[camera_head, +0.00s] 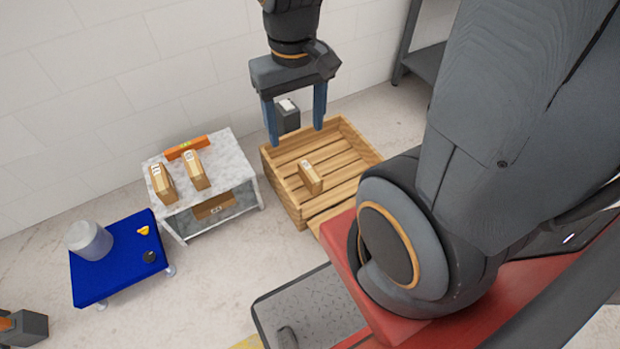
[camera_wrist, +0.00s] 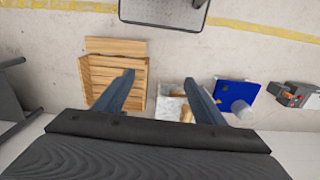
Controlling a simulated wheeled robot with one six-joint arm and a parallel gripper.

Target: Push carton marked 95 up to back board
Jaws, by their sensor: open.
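Two small tan cartons stand side by side on a marble-topped stand, the left carton (camera_head: 163,184) and the right carton (camera_head: 196,171). A third carton (camera_head: 311,176) stands in the wooden crate. Each has a pale label, too small for me to read, so I cannot tell which is marked 95. An orange board (camera_head: 187,147) lies along the back of the stand top, behind the two cartons and close to the right one. My gripper (camera_head: 296,134) is open and empty, high above the crate; its blue fingers also show in the wrist view (camera_wrist: 159,78).
The marble stand (camera_head: 236,158) has an opening in its front with a tan item (camera_head: 215,208) inside. The slatted crate (camera_head: 357,139) stands right of it. A blue table (camera_head: 95,291) at left holds a grey canister (camera_head: 89,240). Bare floor lies in front.

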